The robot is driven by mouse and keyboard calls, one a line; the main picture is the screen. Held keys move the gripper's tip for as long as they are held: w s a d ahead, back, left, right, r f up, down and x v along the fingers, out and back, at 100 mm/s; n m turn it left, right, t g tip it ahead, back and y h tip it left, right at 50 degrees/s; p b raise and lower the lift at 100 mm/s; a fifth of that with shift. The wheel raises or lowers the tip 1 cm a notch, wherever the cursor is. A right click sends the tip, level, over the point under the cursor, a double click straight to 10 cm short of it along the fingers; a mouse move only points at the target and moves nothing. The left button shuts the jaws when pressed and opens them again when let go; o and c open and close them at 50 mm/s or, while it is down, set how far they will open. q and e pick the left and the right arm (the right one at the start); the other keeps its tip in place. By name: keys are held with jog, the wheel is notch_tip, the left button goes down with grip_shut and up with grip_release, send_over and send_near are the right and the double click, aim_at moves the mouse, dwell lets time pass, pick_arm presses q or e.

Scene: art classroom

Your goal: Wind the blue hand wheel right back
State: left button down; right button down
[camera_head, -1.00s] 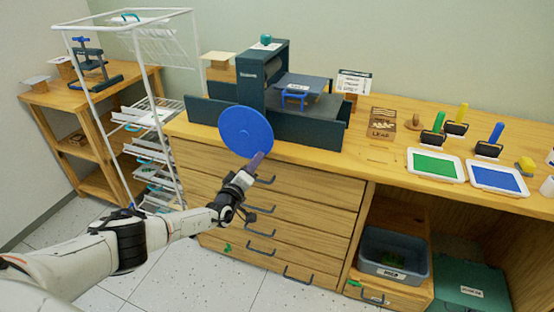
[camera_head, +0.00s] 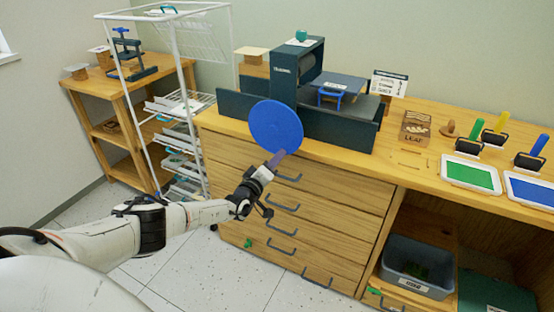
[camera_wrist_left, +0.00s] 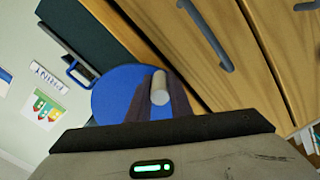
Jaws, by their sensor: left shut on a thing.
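The blue hand wheel (camera_head: 276,126) is a flat disc on the front of the dark printing press (camera_head: 298,82), at the edge of the counter. In the left wrist view the wheel (camera_wrist_left: 113,93) fills the area behind my fingers. My left gripper (camera_head: 275,159) is at the wheel's lower edge. In the left wrist view the left gripper (camera_wrist_left: 160,95) is shut on the wheel's pale round handle (camera_wrist_left: 161,86), which sticks up between the two dark fingers. My right gripper is not in view.
A white wire drying rack (camera_head: 181,100) stands left of the press. Green (camera_head: 470,174) and blue (camera_head: 530,188) ink trays lie on the counter at the right. Drawers (camera_head: 300,215) with dark pull handles lie below the wheel, close to my left gripper.

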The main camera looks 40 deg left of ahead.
pick_arm(q)
jog(key=c, duration=1.6)
grip_release()
jog(key=shift+a+f, duration=0.15)
jog(key=s+p, duration=0.1)
jog(key=s, duration=0.2)
jog(key=s+d+p, duration=0.1)
jog(key=s+p, duration=0.1)
jog(key=s, duration=0.2)
jog(key=s+d+p, duration=0.1)
jog(key=s+p, duration=0.1)
jog(key=s, duration=0.1)
jog(key=shift+s, duration=0.15)
